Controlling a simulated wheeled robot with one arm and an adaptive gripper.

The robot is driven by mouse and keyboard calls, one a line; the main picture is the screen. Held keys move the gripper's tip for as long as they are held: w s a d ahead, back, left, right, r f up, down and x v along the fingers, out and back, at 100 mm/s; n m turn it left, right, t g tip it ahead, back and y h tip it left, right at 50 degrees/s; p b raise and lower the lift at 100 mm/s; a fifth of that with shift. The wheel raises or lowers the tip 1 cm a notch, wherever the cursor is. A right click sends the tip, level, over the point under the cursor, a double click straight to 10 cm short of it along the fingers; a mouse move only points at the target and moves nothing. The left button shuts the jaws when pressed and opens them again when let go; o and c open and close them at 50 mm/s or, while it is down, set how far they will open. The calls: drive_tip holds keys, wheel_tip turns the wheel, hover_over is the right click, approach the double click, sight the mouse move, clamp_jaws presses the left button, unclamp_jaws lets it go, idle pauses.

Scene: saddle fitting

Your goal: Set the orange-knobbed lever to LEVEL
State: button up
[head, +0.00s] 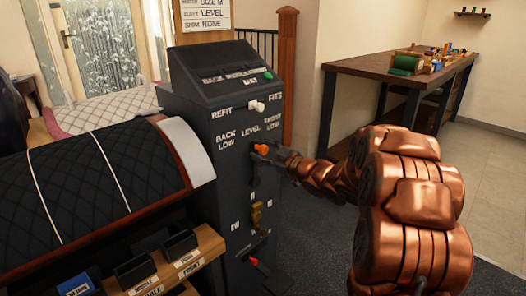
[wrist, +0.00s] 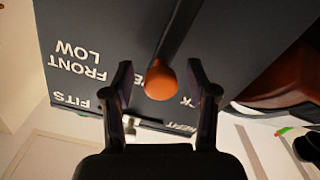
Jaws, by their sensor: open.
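The orange-knobbed lever (head: 261,149) is on the face of a dark cabinet (head: 215,185), below the labels BACK LOW, LEVEL and FRONT LOW. In the head view its knob shows below and slightly right of LEVEL. In the wrist view, which is upside down, the orange knob (wrist: 160,80) hides part of the lettering behind it, and its dark shaft runs up and slightly right. My gripper (wrist: 160,75) is open, with one finger on each side of the knob and visible gaps. In the head view my gripper (head: 285,158) reaches the knob from the right.
A white-knobbed lever (head: 256,106) sits above, between REFIT and FITS. A yellowish control (head: 257,213) and a red knob (head: 253,261) are lower down. A quilted saddle (head: 85,190) stands left. A sign (head: 206,14) reads SIZE M, LEVEL, NONE. A workbench (head: 395,68) stands back right.

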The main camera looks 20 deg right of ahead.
drive_tip(key=v, duration=1.2)
idle(0.6)
drive_tip(key=s+d+r+m+g+h+p, duration=0.2)
drive_tip(key=r+m+g+h+p, duration=0.1)
drive_tip(key=r+h+p, duration=0.3)
drive_tip(key=s+d+r+m+g+h+p, duration=0.25)
drive_tip(key=r+m+h+p, duration=0.2)
drive_tip(key=p, duration=0.45)
drive_tip(key=s+a+r+g+y+p, duration=0.1)
drive_tip(key=s+a+r+g+p, duration=0.2)
drive_tip(key=s+a, duration=0.4)
drive_tip(key=s+a+r+m+g+y+p, duration=0.1)
drive_tip(key=s+a+r+g+p, duration=0.2)
drive_tip(key=s, duration=1.2)
drive_tip(key=s+a+r+m+g+y+p, duration=0.1)
drive_tip(key=s+a+r+g+p, duration=0.3)
drive_tip(key=s+a+g+p, duration=0.3)
drive_tip(key=s+a+p, duration=0.2)
drive_tip(key=s+a, duration=0.2)
drive_tip(key=s, duration=0.1)
drive_tip(key=shift+y, duration=0.35)
